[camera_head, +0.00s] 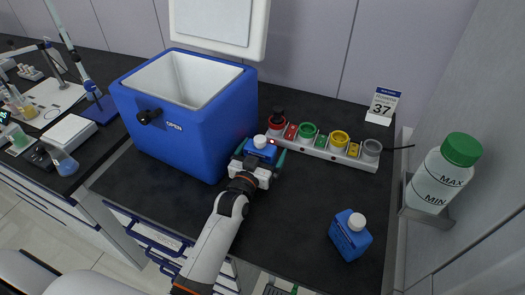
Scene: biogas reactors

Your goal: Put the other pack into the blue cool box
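The blue cool box (185,125) stands at the back left of the dark bench, its white lid (218,22) raised. The visible part of its white inside looks empty; the floor is hidden. A blue pack with a white cap (262,147) is at the box's right front corner. My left gripper (260,158) has its teal fingers on either side of this pack and appears shut on it. I cannot tell whether the pack touches the bench. A second blue pack with a white cap (350,236) stands at the front right, apart from the gripper. My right gripper is not in view.
A white rack (318,152) with red, green, yellow and grey round holders is behind the gripper. A sign reading 37 (383,104) stands behind it. A green-capped bottle (441,175) is on the right wall. Lab gear fills the left bench. The bench middle is clear.

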